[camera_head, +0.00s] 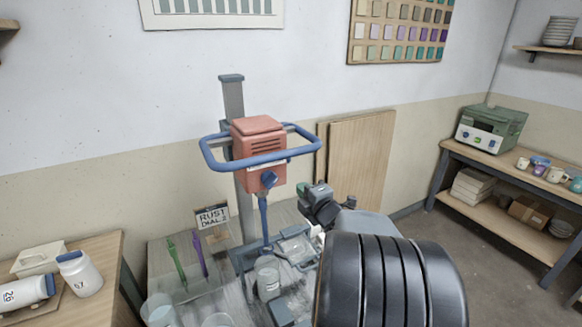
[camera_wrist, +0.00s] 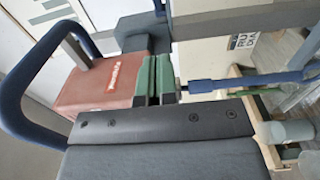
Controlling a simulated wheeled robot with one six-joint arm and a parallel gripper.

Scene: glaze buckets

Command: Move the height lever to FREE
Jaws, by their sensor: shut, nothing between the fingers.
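The mixer has a salmon-red motor head (camera_head: 258,150) with a blue loop handle (camera_head: 212,155), on a grey column (camera_head: 233,100). A blue knob (camera_head: 268,180) sits on the head's front, above the blue shaft (camera_head: 263,215). My gripper (camera_head: 303,189) is right of the head. In the wrist view its green fingers (camera_wrist: 154,76) are together and empty, overlapping the red head (camera_wrist: 108,85); contact cannot be told. A dark bracket (camera_wrist: 140,31) and a small blue piece (camera_wrist: 160,6) show near the column. I cannot tell which part is the height lever, and no FREE marking is readable.
A shelf unit (camera_head: 510,175) with pottery is at right. The blue handle crowds the head.

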